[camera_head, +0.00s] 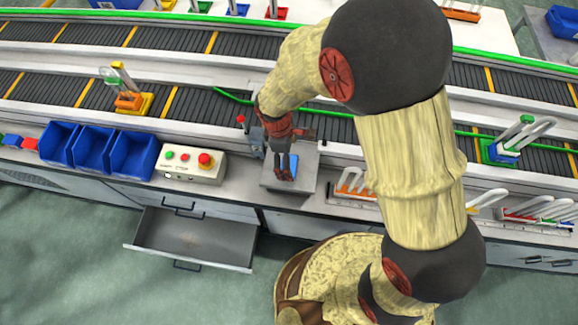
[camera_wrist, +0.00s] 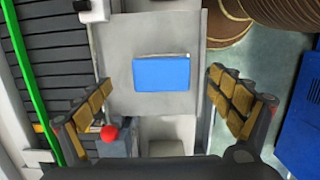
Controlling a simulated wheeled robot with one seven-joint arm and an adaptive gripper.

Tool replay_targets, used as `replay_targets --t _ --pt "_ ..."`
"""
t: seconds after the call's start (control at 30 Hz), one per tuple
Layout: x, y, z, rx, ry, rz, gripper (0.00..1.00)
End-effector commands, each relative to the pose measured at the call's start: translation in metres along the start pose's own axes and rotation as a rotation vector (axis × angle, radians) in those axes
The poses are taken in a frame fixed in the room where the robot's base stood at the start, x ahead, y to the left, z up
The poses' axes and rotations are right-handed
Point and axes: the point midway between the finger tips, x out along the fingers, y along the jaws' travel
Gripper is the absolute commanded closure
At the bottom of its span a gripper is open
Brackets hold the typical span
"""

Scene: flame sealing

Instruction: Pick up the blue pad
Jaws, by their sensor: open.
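The blue pad (camera_wrist: 162,74) is a small flat rectangle lying on a grey metal plate (camera_wrist: 125,38). In the wrist view it sits between and beyond my open fingers. In the head view the blue pad (camera_head: 291,163) is partly hidden behind my gripper. My gripper (camera_head: 285,177) points down over the plate. In the wrist view my gripper (camera_wrist: 158,100) has its two fingers spread wide, one on each side of the pad, with nothing between them. The height of the fingertips above the pad is hard to tell.
A red-knobbed lever (camera_wrist: 110,134) stands close to the left finger. A button box (camera_head: 190,164) and blue bins (camera_head: 133,155) are left of the plate. Racks with white loops (camera_head: 352,186) stand to the right. An open drawer (camera_head: 190,238) juts out below. Conveyors run behind.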

Motion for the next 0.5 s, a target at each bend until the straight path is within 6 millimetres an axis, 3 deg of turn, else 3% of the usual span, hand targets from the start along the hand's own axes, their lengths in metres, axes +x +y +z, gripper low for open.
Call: replay_targets --t 0.4,0.5 --pt "0.048 -0.002 -0.009 0.001 -0.002 -0.001 0.07" --pt "0.052 -0.002 -0.009 0.001 0.0 0.0 0.07"
